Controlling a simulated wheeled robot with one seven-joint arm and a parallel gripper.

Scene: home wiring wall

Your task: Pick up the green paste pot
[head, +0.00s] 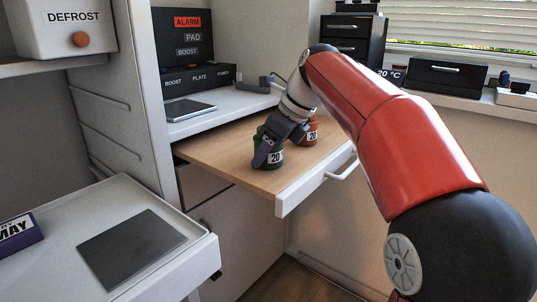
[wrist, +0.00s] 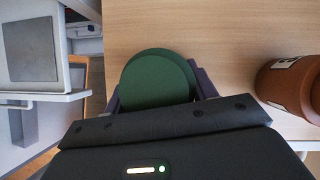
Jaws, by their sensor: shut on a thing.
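The green paste pot (head: 268,153) stands upright on the wooden surface of a pulled-out drawer (head: 225,157). In the head view it is dark green with a white "20" label, partly covered by my gripper. My gripper (head: 268,148) is shut on the pot, coming down from above. In the wrist view the round green lid of the pot (wrist: 157,80) sits between the two purple fingers of my gripper (wrist: 155,92). I cannot tell whether the pot's base touches the wood.
An orange-brown pot (head: 311,131) with a "20" label stands just right of the green one; it also shows in the wrist view (wrist: 290,85). The drawer's front has a white handle (head: 343,170). A white tray (head: 150,215) with a dark grey plate (head: 131,252) is at lower left.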

